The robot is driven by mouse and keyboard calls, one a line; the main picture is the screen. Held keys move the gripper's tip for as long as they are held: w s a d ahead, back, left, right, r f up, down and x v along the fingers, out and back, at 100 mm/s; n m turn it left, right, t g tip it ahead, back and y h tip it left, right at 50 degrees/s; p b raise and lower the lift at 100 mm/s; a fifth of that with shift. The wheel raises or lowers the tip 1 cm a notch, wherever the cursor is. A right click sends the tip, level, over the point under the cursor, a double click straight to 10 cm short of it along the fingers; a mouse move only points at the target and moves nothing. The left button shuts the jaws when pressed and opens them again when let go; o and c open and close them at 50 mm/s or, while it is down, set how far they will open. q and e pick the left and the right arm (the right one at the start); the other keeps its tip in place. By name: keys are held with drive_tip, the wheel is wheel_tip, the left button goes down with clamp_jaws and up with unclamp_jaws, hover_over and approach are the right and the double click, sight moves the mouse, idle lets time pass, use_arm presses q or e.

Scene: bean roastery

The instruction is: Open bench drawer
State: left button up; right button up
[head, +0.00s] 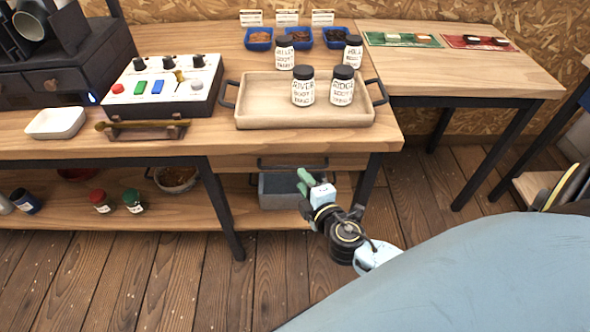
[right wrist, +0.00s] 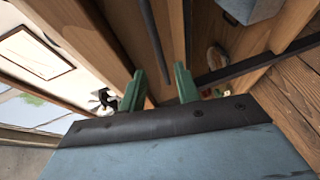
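The bench drawer (head: 235,163) is a shallow wooden front under the right part of the long bench, and it looks shut. Its dark bar handle (head: 292,167) runs across the front. My right gripper (head: 304,181) has green fingers and is just below and in front of the handle in the head view. In the right wrist view its fingers (right wrist: 160,82) are apart, and a dark bar (right wrist: 152,40), likely the handle, shows in the gap between them. I cannot tell whether the bar lies between the fingers or beyond them. My left gripper is not in view.
A wooden tray (head: 252,119) with several labelled jars stands on the bench above the drawer. A grey bin (head: 280,191) sits on the lower shelf below it. Bench legs (head: 367,180) stand close to my right arm. A second table (head: 480,75) is at right.

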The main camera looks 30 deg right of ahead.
sight(293, 168)
drive_tip(key=x, duration=0.6)
drive_tip(key=shift+s, duration=0.1)
clamp_jaws()
